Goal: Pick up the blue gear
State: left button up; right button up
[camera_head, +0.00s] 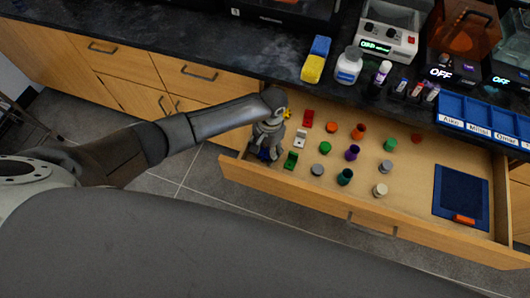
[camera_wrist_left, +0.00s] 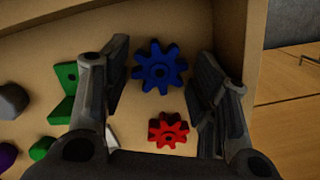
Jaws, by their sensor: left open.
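The blue gear (camera_wrist_left: 160,68) lies flat on the drawer floor, near the drawer's side wall. In the left wrist view it sits between the two open fingers of my left gripper (camera_wrist_left: 160,88), untouched. In the head view my left gripper (camera_head: 262,150) points down into the left end of the open drawer. There the blue gear is mostly hidden behind the gripper. A red gear (camera_wrist_left: 169,130) lies close to the blue gear, nearer the gripper's palm. My right gripper is not in either view.
The open drawer (camera_head: 300,190) also holds a green bracket (camera_head: 290,160), a white part (camera_head: 300,139), a red part (camera_head: 307,119), several coloured round parts and a blue tray (camera_head: 462,190) at right. The dark countertop (camera_head: 170,38) overhangs behind, carrying bottles and machines.

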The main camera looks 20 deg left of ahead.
pick_arm(q)
jog(key=c, duration=0.5)
jog(key=shift+r, duration=0.1)
